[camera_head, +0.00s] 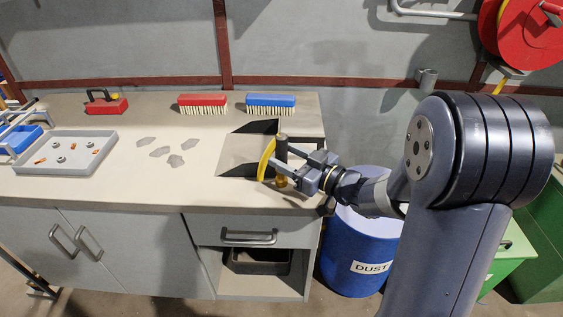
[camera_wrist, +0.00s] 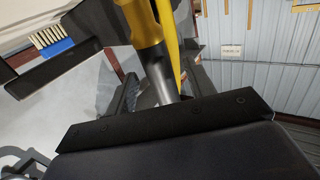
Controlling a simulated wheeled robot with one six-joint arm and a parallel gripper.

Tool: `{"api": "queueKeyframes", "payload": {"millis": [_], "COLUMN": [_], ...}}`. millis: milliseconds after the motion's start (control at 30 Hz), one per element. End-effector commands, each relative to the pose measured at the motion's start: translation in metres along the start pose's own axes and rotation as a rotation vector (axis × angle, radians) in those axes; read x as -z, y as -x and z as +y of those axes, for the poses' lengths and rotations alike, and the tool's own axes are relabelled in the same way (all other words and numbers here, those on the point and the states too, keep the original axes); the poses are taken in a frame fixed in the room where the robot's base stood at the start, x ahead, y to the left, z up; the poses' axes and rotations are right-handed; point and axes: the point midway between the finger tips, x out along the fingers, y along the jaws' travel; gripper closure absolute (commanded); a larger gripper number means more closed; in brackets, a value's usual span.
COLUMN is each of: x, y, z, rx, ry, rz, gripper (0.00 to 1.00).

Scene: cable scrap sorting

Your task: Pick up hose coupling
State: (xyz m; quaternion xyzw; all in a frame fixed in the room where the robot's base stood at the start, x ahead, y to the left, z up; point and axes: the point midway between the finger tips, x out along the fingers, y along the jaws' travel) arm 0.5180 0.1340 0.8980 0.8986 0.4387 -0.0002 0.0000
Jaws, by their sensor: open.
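An upright fitting with a dark upper part (camera_head: 281,150) and a brass-yellow lower part stands over the bench's right end; I take it for the hose coupling. A curved yellow hose (camera_head: 266,160) is beside it on the left. My gripper (camera_head: 284,161) reaches in from the right, open, with its fingers about the fitting. In the wrist view the fitting shows as a yellow and grey cylinder (camera_wrist: 145,28) between the dark fingers (camera_wrist: 160,85), with the yellow hose (camera_wrist: 168,30) alongside. Whether the fingers touch it cannot be told.
A grey tray (camera_head: 25,168) of small parts is on the bench's left. Red (camera_head: 203,103) and blue (camera_head: 271,103) brushes lie at the back. A blue dust drum (camera_head: 362,245) stands right of the bench.

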Motion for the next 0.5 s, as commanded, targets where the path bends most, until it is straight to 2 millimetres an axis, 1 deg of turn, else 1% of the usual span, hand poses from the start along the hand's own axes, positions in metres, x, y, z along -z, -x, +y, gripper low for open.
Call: {"api": "queueKeyframes", "payload": {"millis": [33,133,400,500], "x": [0.000,0.000,0.000,0.000], "y": [-0.007,-0.016,-0.018,-0.018], "z": [-0.001,-0.001,0.000,0.000], "rx": [0.004,0.002,0.000,0.000], "ry": [0.001,0.000,0.000,0.000], "rz": [0.000,0.000,0.000,0.000], "gripper": [0.49,0.49,0.49,0.57]}}
